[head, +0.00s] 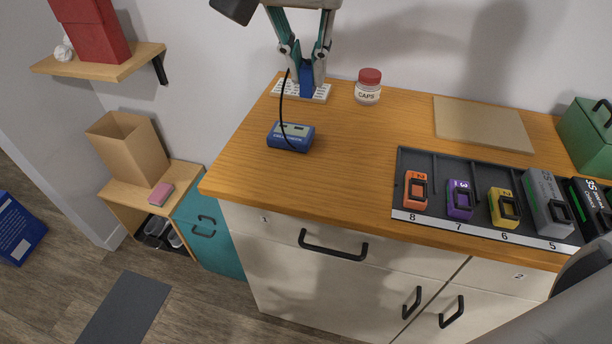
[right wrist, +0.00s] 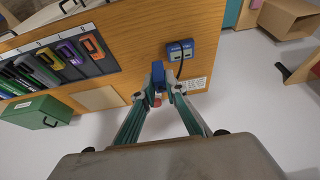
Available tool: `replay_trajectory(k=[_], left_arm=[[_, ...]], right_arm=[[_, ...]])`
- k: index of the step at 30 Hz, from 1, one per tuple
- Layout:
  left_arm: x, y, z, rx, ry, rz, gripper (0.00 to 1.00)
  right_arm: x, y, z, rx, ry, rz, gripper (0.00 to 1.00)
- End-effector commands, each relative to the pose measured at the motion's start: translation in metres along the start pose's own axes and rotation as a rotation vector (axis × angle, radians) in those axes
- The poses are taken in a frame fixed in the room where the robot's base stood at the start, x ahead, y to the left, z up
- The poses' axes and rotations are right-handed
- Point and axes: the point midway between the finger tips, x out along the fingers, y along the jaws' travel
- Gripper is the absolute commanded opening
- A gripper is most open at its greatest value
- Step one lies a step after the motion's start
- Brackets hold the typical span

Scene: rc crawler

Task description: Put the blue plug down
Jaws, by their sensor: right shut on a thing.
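My right gripper (head: 306,72) comes down from the top of the head view, shut on the blue plug (head: 306,88). The plug is upright, at the white perforated block (head: 321,94) at the back left of the wooden counter. I cannot tell whether the plug touches the block. A black cable (head: 282,104) runs down to a blue meter box (head: 288,138) on the counter. In the right wrist view the blue plug (right wrist: 157,70) sits between the fingertips (right wrist: 165,88), with the white block (right wrist: 196,85) beside them. My left gripper is out of view.
A red-lidded jar (head: 368,88) stands just right of the block. A dark tray (head: 432,162) with several coloured batteries lies at the counter's front right. A tan board (head: 482,123) and a green box (head: 585,137) are behind it. The counter's middle is clear.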

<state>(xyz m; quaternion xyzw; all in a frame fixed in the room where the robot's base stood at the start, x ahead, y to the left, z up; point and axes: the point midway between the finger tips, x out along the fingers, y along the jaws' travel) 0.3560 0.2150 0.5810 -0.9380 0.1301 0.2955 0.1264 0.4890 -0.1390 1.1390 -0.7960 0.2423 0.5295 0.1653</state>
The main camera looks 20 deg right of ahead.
Motion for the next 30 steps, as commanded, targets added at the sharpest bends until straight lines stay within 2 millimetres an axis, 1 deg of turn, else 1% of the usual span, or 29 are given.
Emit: replay_trajectory(k=[1, 3, 6, 12, 16, 23, 26, 30], left_arm=[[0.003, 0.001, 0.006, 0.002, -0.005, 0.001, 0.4], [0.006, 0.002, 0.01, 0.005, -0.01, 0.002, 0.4], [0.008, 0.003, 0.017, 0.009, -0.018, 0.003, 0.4], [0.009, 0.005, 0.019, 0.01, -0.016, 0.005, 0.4], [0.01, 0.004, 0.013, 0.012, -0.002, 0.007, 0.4], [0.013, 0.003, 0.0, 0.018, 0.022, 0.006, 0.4], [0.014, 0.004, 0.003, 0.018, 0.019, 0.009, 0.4], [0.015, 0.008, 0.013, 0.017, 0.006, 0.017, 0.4]], right_arm=[[0.016, 0.0, 0.005, -0.004, -0.008, 0.006, 0.0], [0.033, 0.0, 0.012, -0.006, -0.01, 0.006, 0.0], [0.056, 0.0, 0.022, -0.006, -0.011, 0.007, 0.0], [0.099, 0.001, 0.04, -0.007, -0.011, 0.005, 0.0], [0.116, 0.001, 0.047, -0.004, -0.007, 0.004, 0.0], [0.126, 0.001, 0.052, -0.002, -0.004, 0.0, 0.0], [0.138, 0.001, 0.056, -0.005, -0.006, 0.002, 0.0], [0.162, 0.001, 0.067, -0.007, -0.01, 0.005, 0.0]])
